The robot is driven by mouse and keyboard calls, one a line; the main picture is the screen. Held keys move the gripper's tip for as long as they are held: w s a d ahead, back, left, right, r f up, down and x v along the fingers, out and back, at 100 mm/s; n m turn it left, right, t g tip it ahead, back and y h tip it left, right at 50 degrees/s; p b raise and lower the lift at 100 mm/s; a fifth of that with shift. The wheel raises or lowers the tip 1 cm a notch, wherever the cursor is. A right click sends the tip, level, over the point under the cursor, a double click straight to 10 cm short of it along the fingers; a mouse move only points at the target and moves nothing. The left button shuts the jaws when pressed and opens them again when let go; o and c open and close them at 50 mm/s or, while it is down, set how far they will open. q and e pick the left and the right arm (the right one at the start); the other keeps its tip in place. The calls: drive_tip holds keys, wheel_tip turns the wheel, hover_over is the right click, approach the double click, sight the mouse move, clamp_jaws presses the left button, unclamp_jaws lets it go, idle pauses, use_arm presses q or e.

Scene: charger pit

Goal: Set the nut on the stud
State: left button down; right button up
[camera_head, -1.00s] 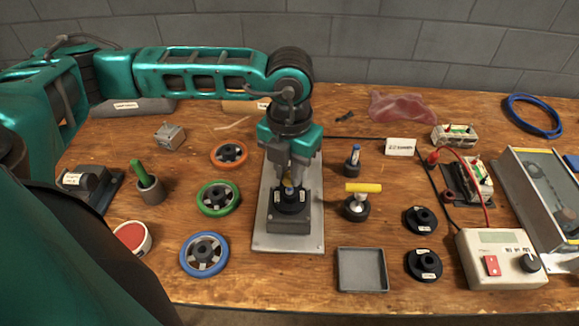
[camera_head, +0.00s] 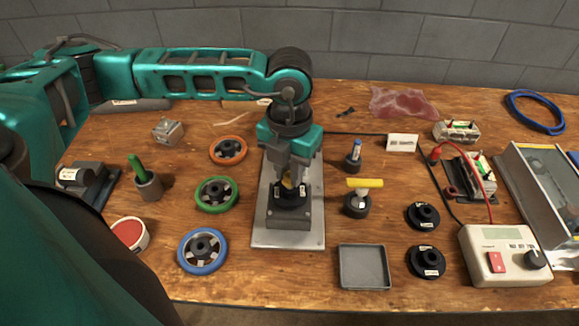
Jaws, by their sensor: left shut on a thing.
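My left gripper (camera_head: 290,184) points straight down over the middle of the workbench, shut on a small yellowish piece that looks like the nut (camera_head: 287,183). The stud at the hub's centre is mostly hidden by the fingers and the nut. The nut is at the stud's top; I cannot tell whether it touches the stud. My right gripper is not in view.
Orange (camera_head: 228,150), green (camera_head: 216,195) and blue (camera_head: 202,251) wheels lie left of the plate. A meter box (camera_head: 503,254) stands at right.

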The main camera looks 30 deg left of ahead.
sight(289, 180)
use_arm(q)
drive_tip(key=shift+f+b, duration=0.4)
drive_tip(key=shift+f, duration=0.15)
drive_tip(key=c, duration=0.9)
unclamp_jaws()
wheel_tip(289, 180, up, 13)
drive_tip(key=shift+p, duration=0.45)
drive_tip(key=shift+s, duration=0.1)
